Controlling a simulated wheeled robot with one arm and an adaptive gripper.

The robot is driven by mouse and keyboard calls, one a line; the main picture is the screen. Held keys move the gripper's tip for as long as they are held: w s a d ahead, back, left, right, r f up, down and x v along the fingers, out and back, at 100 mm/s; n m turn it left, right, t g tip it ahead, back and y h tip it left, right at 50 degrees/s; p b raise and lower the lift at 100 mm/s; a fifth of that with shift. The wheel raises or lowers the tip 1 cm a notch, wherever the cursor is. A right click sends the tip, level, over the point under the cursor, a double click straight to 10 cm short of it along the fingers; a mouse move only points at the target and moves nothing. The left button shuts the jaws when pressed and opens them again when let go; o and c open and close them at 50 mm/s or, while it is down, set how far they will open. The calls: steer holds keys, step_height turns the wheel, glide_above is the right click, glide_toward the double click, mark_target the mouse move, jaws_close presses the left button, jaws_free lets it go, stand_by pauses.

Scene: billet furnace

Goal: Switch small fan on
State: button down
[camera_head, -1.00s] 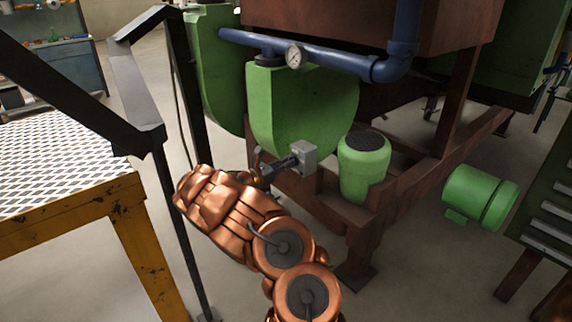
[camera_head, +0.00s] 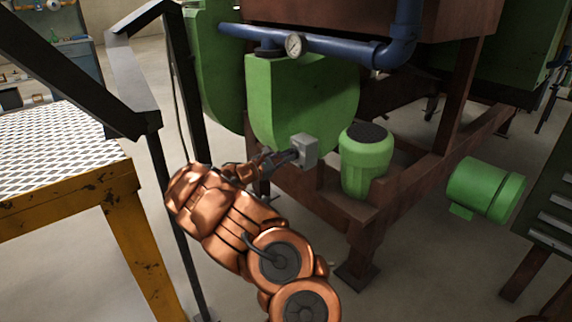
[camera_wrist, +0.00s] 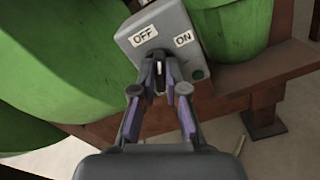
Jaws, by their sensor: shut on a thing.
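The fan's switch is a grey box (camera_head: 304,151) on the brown frame, in front of a green fan housing (camera_head: 300,105). In the wrist view the box (camera_wrist: 172,22) carries an OFF label (camera_wrist: 143,36) on the left and an ON label (camera_wrist: 184,39) on the right. A small dark green round spot (camera_wrist: 198,74) sits below the ON label. My gripper (camera_head: 292,155) is at the face of the box. In the wrist view my gripper (camera_wrist: 160,68) is shut on the switch lever (camera_wrist: 159,78), below and between the two labels. The fingertips hide most of the lever.
A green motor (camera_head: 366,160) stands just right of the box on the brown frame (camera_head: 410,190). Another green motor (camera_head: 484,190) is farther right. A black railing (camera_head: 165,170) and yellow platform (camera_head: 70,207) are close on the left. A blue pipe (camera_head: 340,58) with a gauge (camera_head: 294,45) runs above.

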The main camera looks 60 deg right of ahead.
steer(key=shift+f+m+b, duration=0.15)
steer(key=shift+m+b, duration=2.8)
steer(key=shift+m, duration=0.35)
steer(key=c, duration=1.2)
jaws_free()
steer(key=v, duration=1.2)
steer(key=shift+s+a, duration=0.1)
